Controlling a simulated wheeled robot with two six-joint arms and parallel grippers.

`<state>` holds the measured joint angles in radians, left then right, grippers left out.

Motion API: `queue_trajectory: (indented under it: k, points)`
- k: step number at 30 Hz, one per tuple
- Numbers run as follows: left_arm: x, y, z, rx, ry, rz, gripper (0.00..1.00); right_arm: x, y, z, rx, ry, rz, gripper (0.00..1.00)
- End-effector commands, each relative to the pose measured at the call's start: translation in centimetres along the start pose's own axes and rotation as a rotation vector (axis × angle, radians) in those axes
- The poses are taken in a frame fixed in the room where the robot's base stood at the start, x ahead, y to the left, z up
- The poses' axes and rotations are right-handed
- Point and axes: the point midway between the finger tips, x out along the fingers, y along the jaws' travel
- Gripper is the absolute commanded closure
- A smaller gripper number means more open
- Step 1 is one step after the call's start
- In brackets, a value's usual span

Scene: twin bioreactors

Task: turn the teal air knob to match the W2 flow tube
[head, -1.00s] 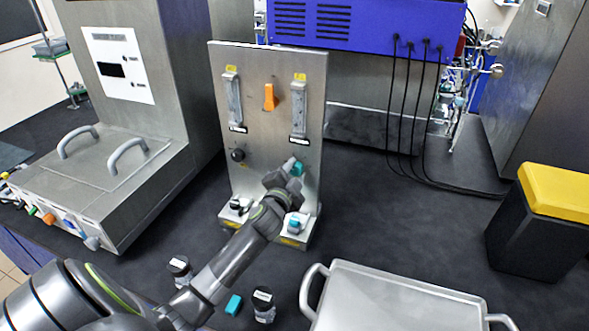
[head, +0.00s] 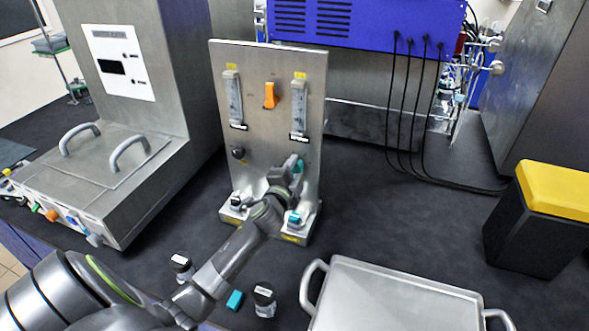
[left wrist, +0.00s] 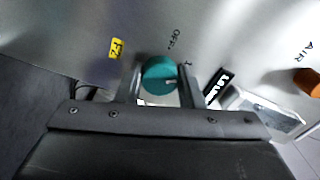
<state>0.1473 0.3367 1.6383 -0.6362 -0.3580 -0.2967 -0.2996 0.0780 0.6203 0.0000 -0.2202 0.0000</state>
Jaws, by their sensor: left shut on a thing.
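The teal air knob (left wrist: 159,76) sits on the steel panel (head: 268,130), below the right flow tube (head: 299,107). My left gripper (left wrist: 160,84) is shut on the knob, with one finger on each side of it in the left wrist view. A second flow tube (head: 234,99) is at the left, above a black knob (head: 238,153). The float levels are too small to read. My right gripper is not in view.
An orange lever (head: 270,95) is between the tubes. Small bottles (head: 264,300) and a teal block (head: 234,300) are on the dark bench near my arm. A metal tray (head: 395,300) lies at front right, and a yellow-lidded black bin (head: 540,225) stands at far right.

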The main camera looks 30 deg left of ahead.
Motion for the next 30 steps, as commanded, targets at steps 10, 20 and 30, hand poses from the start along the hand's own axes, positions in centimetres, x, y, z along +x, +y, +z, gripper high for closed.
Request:
queue_trajectory:
  k: [10,20,30]
  points:
    - [0.0,0.1,0.1,-0.002,-0.001,0.002,0.44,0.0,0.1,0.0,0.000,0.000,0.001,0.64]
    - [-0.7,0.1,0.0,-0.002,0.000,0.000,0.44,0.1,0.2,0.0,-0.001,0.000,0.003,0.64]
    - [-6.0,0.3,0.1,-0.002,-0.001,0.002,0.44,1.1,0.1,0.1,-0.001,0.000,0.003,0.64]
